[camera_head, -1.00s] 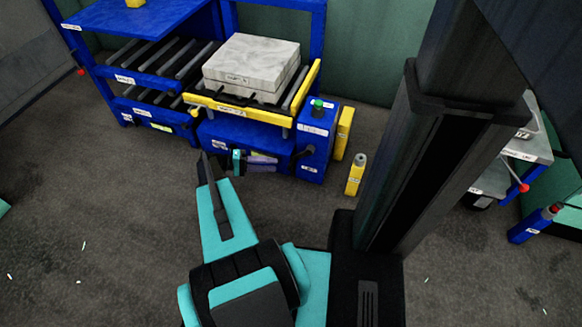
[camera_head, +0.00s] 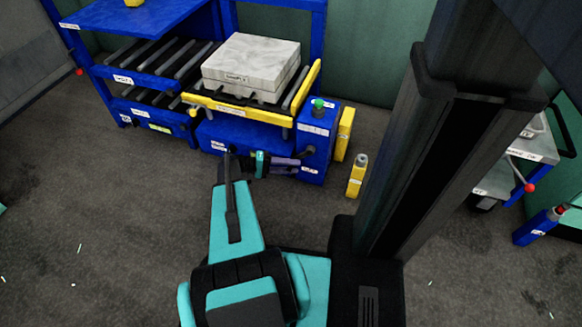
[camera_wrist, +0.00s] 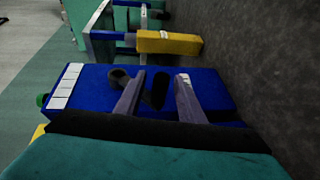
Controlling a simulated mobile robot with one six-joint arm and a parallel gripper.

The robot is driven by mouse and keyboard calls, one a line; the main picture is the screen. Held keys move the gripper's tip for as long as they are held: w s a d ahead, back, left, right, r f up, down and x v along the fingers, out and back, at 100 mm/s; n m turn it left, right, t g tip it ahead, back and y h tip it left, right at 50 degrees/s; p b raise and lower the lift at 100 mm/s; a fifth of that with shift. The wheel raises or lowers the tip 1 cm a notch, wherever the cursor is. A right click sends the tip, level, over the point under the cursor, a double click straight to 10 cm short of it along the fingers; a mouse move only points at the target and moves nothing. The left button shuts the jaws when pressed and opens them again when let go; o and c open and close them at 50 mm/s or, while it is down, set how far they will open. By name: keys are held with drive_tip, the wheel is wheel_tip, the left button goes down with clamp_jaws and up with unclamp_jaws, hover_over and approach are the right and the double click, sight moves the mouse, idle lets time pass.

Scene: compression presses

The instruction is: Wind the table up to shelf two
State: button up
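The lift table (camera_head: 232,110) has a yellow front rail and rollers. A pale marbled block (camera_head: 250,62) lies on it. A blue box (camera_head: 316,129) with a green button (camera_head: 318,103) stands at its right end. A dark crank-like part (camera_head: 309,151) is on the box's face; in the wrist view a dark knob (camera_wrist: 121,77) shows there. My gripper (camera_head: 296,163) is close in front of that face. Contact with the knob cannot be told.
A blue rack (camera_head: 125,79) with two roller levels stands left of the table. A yellow bottle (camera_head: 356,178) stands on the floor right of the box, near a yellow panel (camera_head: 343,134). A grey cart (camera_head: 528,148) is at the right.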

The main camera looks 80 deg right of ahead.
clamp_jaws()
drive_tip(key=shift+s+r, duration=0.1)
drive_tip(key=shift+w+r, duration=0.15)
drive_tip(key=shift+w, duration=0.15)
idle(0.4)
